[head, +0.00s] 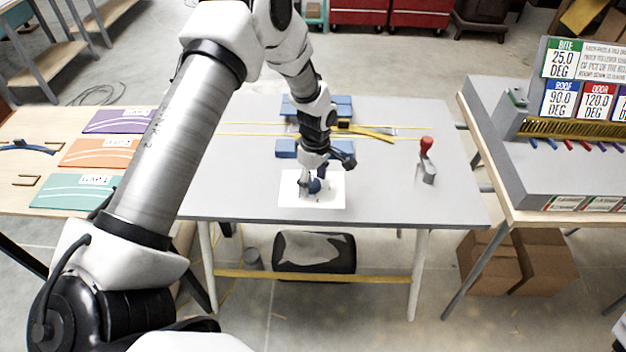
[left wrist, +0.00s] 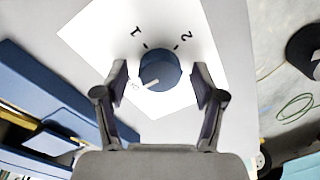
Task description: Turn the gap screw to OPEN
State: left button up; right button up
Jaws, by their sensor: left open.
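The gap screw is a round blue knob (left wrist: 160,67) with a white pointer, on a white card (left wrist: 100,38). In the left wrist view the pointer aims to the lower left, and the marks 1 and 2 show above the knob. A further mark near the pointer's tip is too small to read. My left gripper (left wrist: 160,85) is open, with one finger on each side of the knob. I cannot tell whether the fingers touch it. In the head view the left gripper (head: 312,188) is over the card (head: 328,200) and partly hides the knob (head: 315,185). My right gripper is not in view.
The card lies near the front edge of a grey table (head: 400,205). Blue blocks (head: 287,148) and a yellow strip (head: 375,134) are behind it. A red-topped lever (head: 427,147) stands to the right. The table between card and lever is clear.

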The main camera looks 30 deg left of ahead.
aim_at(314, 181)
pick_arm(q)
notch_tip(314, 181, up, 12)
jog(key=shift+w, duration=0.45)
jog(key=shift+s+f, duration=0.1)
jog(key=shift+f, duration=0.05)
